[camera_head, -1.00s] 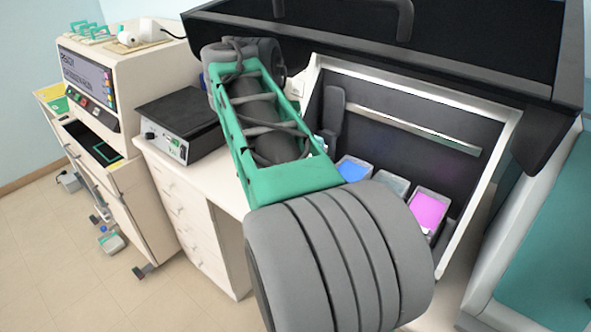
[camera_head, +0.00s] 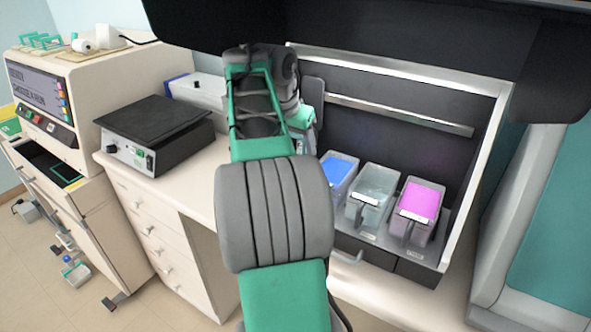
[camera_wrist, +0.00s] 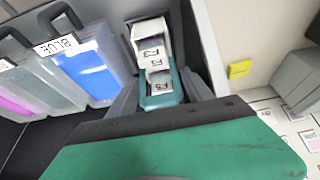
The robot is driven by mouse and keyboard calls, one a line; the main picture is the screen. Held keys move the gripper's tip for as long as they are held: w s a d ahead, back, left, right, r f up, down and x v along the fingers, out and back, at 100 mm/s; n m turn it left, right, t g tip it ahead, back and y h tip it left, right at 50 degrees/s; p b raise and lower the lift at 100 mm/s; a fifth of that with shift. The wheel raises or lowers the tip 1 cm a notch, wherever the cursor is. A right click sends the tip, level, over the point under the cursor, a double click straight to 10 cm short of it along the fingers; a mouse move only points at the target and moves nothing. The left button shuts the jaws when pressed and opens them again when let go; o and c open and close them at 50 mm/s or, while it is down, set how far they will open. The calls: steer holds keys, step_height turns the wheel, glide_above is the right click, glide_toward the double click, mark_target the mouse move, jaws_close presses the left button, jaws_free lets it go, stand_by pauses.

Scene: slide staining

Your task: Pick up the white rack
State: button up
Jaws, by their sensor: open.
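In the wrist view a small white rack (camera_wrist: 150,28) holds several labelled slides. It stands in a grey bay beside the blue tank. A teal piece (camera_wrist: 160,100) sits just below it in the picture; I cannot tell whether it belongs to the rack. My gripper (camera_wrist: 160,78) is open, with one dark finger on each side of the teal piece and the near slides. I see no clear grip on anything. In the head view my arm hides the gripper and most of the rack's place.
A blue tank (camera_head: 338,172), a clear tank (camera_head: 371,193) and a pink tank (camera_head: 418,207) stand to the right in the dark hood (camera_head: 400,90). A black-topped device (camera_head: 150,125) is left on the counter. A yellow block (camera_wrist: 240,69) shows in the wrist view.

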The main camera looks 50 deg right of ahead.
steer(key=shift+c, duration=0.3)
jaws_close()
steer(key=shift+r, duration=0.1)
